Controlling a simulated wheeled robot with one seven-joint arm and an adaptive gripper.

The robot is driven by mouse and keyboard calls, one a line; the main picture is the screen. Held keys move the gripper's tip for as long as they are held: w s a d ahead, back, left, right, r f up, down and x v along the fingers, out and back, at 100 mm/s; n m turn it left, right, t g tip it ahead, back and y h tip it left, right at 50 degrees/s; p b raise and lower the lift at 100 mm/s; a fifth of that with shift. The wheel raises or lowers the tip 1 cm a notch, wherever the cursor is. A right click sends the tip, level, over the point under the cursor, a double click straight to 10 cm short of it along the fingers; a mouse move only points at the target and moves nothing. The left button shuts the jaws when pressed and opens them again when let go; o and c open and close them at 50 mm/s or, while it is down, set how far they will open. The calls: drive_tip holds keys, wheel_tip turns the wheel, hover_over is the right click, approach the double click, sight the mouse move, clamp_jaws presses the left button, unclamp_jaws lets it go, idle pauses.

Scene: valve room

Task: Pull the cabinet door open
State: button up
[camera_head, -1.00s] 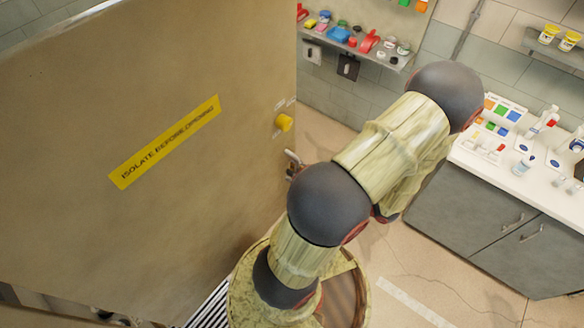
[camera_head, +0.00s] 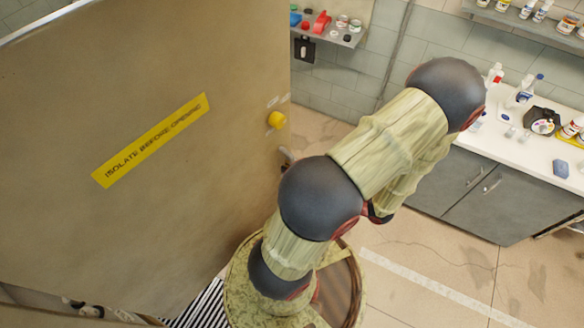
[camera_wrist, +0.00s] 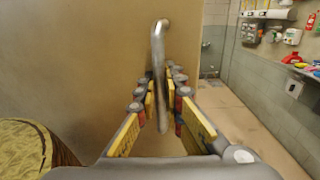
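The cabinet door (camera_head: 130,225) is a large tan panel with a yellow "ISOLATE BEFORE OPENING" label (camera_head: 150,140). It fills the left of the head view and stands swung out from the wall. Its metal bar handle (camera_wrist: 158,45) runs lengthwise up the middle of the wrist view. My gripper (camera_wrist: 162,78) has its fingers on both sides of this bar, close against it, and looks shut on it. In the head view my arm hides the gripper and most of the handle.
A counter (camera_head: 520,150) with bottles stands at the right, above grey cupboards (camera_head: 490,200). A shelf (camera_head: 335,32) hangs on the tiled wall. Floor right of my arm is clear.

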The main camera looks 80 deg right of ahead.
drive_tip(key=o, duration=0.4)
drive_tip(key=v, duration=1.2)
idle(0.6)
